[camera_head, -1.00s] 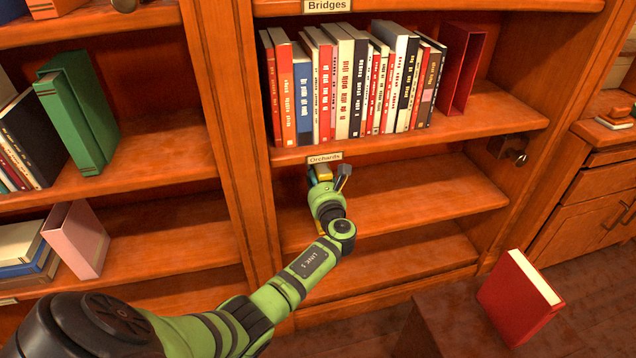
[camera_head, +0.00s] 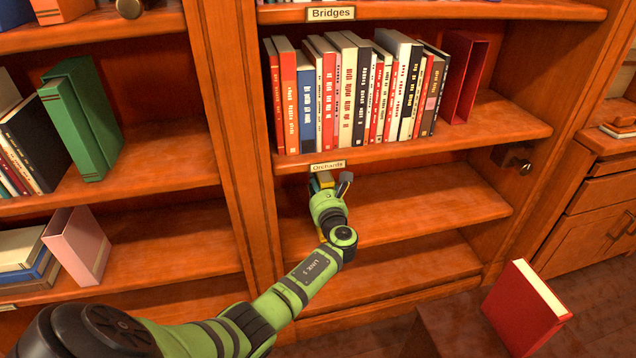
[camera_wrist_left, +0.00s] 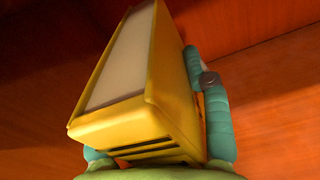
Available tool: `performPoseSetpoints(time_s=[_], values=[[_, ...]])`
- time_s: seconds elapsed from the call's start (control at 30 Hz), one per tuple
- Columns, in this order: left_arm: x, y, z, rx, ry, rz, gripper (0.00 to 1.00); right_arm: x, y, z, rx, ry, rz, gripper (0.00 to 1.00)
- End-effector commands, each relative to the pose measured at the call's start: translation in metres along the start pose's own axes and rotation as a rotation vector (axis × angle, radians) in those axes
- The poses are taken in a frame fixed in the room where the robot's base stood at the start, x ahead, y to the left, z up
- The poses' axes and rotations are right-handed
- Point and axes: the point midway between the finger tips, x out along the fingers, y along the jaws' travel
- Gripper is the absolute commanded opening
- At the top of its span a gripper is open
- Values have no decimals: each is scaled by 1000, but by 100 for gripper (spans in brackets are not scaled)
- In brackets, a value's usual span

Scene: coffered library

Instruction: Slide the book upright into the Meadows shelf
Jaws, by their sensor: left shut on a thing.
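A yellow book (camera_wrist_left: 155,80) with pale page edges is held between the teal fingers of my left gripper in the left wrist view. In the head view my left gripper (camera_head: 331,182) is shut at the front of the shelf bay under the "Orchards" label (camera_head: 328,166). Only a little of the yellow book shows there, and the arm and gripper hide most of it. That shelf (camera_head: 430,205) looks bare apart from my gripper. No label reading "Meadows" can be read in these views. My right gripper is not in view.
A packed row of books (camera_head: 350,95) and a red slipcase (camera_head: 466,78) fill the shelf under the "Bridges" label (camera_head: 331,13). A green binder (camera_head: 82,118) and pink box (camera_head: 78,245) stand at left. A red book (camera_head: 525,308) stands at lower right.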

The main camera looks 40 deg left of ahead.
Motion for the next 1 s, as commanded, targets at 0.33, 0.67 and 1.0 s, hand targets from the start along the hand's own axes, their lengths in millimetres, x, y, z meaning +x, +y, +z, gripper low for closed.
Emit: performPoseSetpoints(time_s=[0.33,0.67,1.0], values=[[0,0,1,-1,-3,0,75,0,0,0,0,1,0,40],[-23,0,-2,0,2,-3,75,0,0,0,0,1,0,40],[-93,0,0,-2,0,-1,75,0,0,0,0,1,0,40]])
